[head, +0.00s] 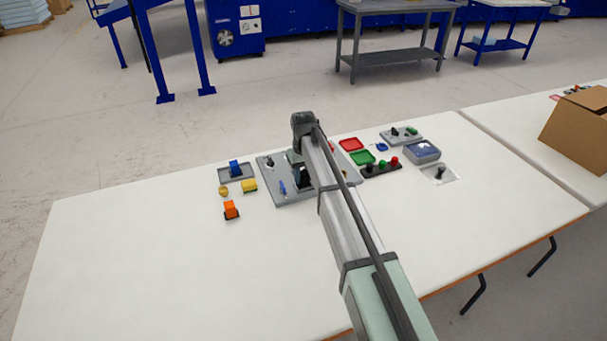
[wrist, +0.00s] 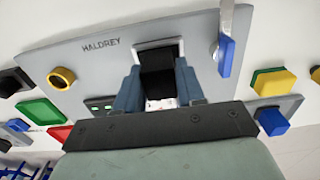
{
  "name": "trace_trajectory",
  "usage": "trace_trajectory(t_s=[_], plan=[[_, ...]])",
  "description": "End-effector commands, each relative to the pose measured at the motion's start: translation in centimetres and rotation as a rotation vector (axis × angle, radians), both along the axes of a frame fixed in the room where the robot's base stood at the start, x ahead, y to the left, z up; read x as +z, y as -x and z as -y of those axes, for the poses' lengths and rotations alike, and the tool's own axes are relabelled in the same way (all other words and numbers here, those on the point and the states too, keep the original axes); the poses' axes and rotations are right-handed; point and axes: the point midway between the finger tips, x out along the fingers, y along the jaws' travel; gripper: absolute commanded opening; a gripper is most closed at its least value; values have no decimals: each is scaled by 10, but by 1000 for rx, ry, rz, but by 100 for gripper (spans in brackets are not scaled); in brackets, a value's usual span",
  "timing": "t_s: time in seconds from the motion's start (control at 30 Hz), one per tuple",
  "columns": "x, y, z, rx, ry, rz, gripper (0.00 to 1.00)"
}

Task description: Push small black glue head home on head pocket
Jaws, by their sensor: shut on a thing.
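My gripper (wrist: 158,72) is shut on the small black glue head (wrist: 157,82), which sits between its two blue-grey fingers in the wrist view. The head is over the grey board (wrist: 98,65) marked HALDREY. A pale metal frame (wrist: 158,44) shows just beyond the black head; I take it to be at the head pocket. The fingers and head cover the pocket, so I cannot tell how deep the head sits. In the head view my arm hides much of the grey board (head: 293,198), and a dark shape shows beside the arm.
A lever with a blue handle (wrist: 226,57) stands on the board right of my gripper in the wrist view. A yellow-rimmed knob (wrist: 62,78) is at left. Green (head: 362,157) and red (head: 351,144) trays lie right of the arm. The table's left front (head: 150,270) is clear.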

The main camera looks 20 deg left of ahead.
Motion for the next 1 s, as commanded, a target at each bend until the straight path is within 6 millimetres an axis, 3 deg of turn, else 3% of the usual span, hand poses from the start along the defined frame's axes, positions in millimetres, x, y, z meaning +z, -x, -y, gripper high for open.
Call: trace_trajectory(t_s=[0.2,0.23,0.5,0.83,1.0], plan=[[-4,0,0,0,0,0,1],[-3,0,0,0,0,0,41],[-3,0,0,0,0,0,67],[-1,0,0,0,0,0,68],[17,0,0,0,-1,1,68]])
